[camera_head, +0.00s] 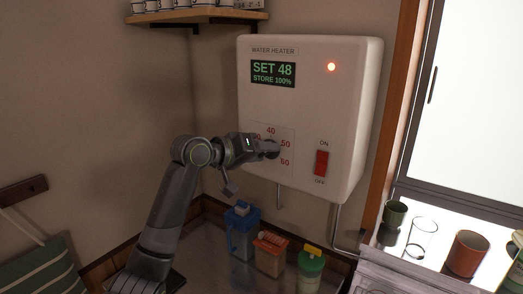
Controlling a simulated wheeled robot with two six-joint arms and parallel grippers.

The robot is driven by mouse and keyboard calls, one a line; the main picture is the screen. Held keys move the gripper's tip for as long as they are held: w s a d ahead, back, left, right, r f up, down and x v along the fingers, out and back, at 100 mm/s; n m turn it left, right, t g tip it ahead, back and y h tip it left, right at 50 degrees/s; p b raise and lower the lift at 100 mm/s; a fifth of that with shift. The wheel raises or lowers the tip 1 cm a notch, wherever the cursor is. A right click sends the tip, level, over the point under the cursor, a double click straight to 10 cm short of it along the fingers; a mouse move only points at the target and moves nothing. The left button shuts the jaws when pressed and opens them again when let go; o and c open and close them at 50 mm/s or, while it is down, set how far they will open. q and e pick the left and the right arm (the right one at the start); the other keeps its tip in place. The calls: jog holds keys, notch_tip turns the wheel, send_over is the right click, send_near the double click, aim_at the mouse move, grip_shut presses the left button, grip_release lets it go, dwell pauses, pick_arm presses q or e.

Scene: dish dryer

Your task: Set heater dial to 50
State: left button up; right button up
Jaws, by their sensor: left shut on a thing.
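The white water heater (310,120) hangs on the wall. Its display (273,73) reads "SET 48" and "STORE 100%" in green. The dial (271,150) is on its lower left, with 40, 50 and 60 marked around it; another number at the left is partly covered. My left gripper (268,149) comes from the left and is shut on the dial, hiding most of it. My right gripper is not in view.
A blue jug (241,232), an orange-lidded container (270,254) and a green container (310,270) stand below the heater. Cups stand on the windowsill at right. A shelf with mugs (197,16) is at upper left. Pipes (337,228) run below the heater.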

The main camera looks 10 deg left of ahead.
pick_arm(q)
jog(key=shift+m+y, duration=0.3)
jog(key=shift+m, duration=0.3)
jog(key=shift+f, duration=0.1)
jog(key=o, duration=0.9)
jog(key=b+v, duration=0.5)
jog(key=v, duration=1.2)
jog(key=shift+s, duration=0.25)
jog(key=shift+d, duration=0.1)
